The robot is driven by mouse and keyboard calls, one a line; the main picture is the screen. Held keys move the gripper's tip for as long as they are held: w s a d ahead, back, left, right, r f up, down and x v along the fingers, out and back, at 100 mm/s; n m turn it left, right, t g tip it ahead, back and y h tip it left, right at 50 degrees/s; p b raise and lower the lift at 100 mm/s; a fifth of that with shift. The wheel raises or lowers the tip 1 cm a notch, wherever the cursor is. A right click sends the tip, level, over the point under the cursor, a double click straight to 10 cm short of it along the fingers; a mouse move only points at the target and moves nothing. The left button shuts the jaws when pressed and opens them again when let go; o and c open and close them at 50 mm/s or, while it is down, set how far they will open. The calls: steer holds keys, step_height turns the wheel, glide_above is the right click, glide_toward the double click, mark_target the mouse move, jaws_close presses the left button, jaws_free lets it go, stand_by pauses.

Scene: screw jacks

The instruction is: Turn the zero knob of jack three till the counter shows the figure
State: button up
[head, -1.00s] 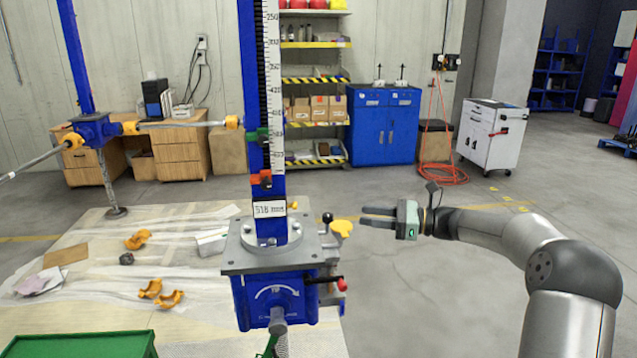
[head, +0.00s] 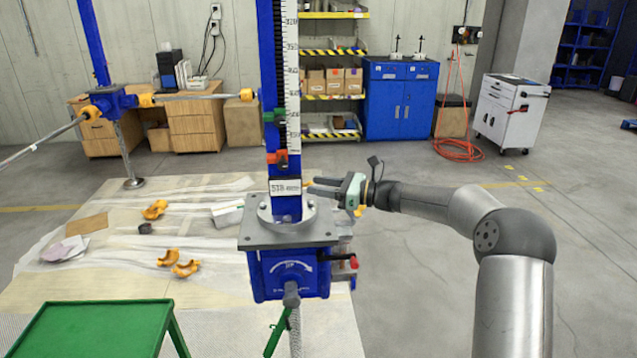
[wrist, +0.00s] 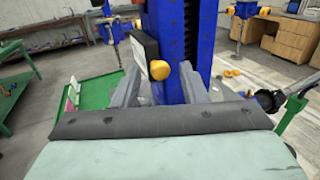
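The blue jack (head: 290,270) stands upright in the head view; I see no number naming it. Its white counter (head: 285,188) sits low on the column and seems to read 518 mm, in small figures. In the wrist view the counter housing (wrist: 143,45) is seen edge-on, with a round yellow knob (wrist: 160,70) on its side. My gripper (head: 311,186) is at the counter's right side, and its fingers point left. In the wrist view the gripper (wrist: 160,78) is open, with the knob between the fingers in the picture. Contact cannot be told.
A red-tipped lever (head: 352,263) sticks out right of the jack housing. A green table (head: 95,328) stands front left. Another blue jack (head: 110,102) with rods is at back left. Orange clamps (head: 185,269) lie on the floor sheet. The floor to the right is open.

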steer(key=shift+w+a, duration=0.1)
steer(key=shift+a, duration=0.3)
jaws_close()
steer(key=shift+f, duration=0.1)
steer(key=n+y+b, duration=0.1)
steer(key=n+b, duration=0.1)
steer(key=b, duration=0.1)
steer(key=n+y+b, duration=0.1)
steer(key=n+b, duration=0.2)
steer(key=b, duration=0.1)
steer(key=n+y+b, duration=0.1)
steer(key=n+b, duration=0.2)
steer(key=b, duration=0.1)
steer(key=shift+f+g, duration=0.25)
steer(key=shift+g, duration=0.15)
steer(key=shift+r, duration=0.1)
